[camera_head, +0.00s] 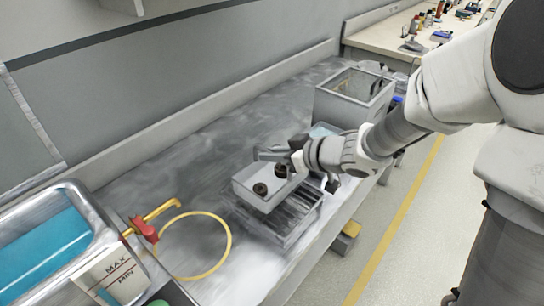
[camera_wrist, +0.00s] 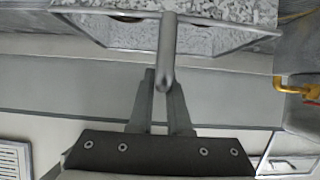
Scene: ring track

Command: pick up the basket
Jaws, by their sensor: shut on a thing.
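The basket (camera_head: 250,199) is a light grey, open tray-like box with two dark round parts inside. It is above a dark slatted rack on the metal bench; I cannot tell whether it touches the rack. My gripper (camera_head: 293,157) comes in from the right at the basket's far right side. In the wrist view the basket (camera_wrist: 108,36) fills the top edge, with a grey bar-like handle (camera_wrist: 168,62) sticking out. My gripper's two fingers (camera_wrist: 162,88) are closed around that handle.
The slatted rack (camera_head: 292,222) stands under the basket. A grey bin (camera_head: 345,105) is behind it. A yellow hoop (camera_head: 228,244), a red valve (camera_head: 146,230) and a tank of blue liquid (camera_head: 45,255) are at the left. The bench's back is mostly clear.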

